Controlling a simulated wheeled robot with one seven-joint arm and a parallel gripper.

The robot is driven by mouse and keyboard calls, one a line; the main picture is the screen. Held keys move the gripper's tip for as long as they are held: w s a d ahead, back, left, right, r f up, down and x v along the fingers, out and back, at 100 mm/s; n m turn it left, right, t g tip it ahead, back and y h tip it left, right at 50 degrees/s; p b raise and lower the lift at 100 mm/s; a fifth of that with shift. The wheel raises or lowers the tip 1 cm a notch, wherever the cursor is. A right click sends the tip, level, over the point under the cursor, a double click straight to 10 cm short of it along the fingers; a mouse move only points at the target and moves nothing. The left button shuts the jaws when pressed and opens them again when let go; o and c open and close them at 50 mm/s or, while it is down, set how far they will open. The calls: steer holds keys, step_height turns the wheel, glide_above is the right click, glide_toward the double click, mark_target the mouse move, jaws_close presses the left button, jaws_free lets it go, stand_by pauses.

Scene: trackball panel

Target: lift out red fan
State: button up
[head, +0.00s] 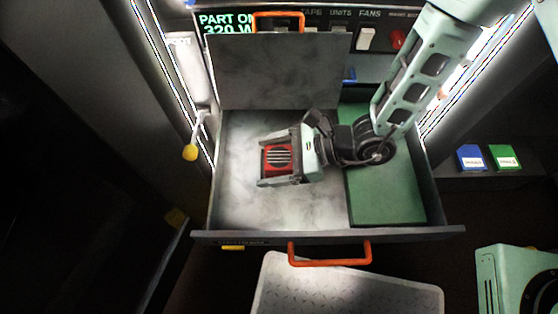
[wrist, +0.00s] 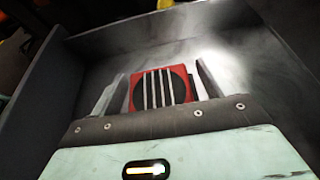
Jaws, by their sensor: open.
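The red fan (head: 279,158) has a square red frame with a dark round grille and pale bars. It lies in the left part of the open drawer (head: 232,205), on its pale mottled floor. My gripper (head: 272,157) is open, with one finger on either side of the fan. In the wrist view the fan (wrist: 162,88) sits between the two fingers (wrist: 160,85). I cannot tell whether the fingers touch it. The fan's near edge is hidden by the gripper body in the wrist view.
A green block or lid (head: 385,190) fills the drawer's right side. The drawer front has an orange handle (head: 330,256). An upright grey panel (head: 278,70) stands behind the drawer. A lever with a yellow knob (head: 191,152) is at left. Blue and green boxes (head: 503,157) sit on a right shelf.

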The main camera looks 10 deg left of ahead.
steer(key=c, duration=1.1)
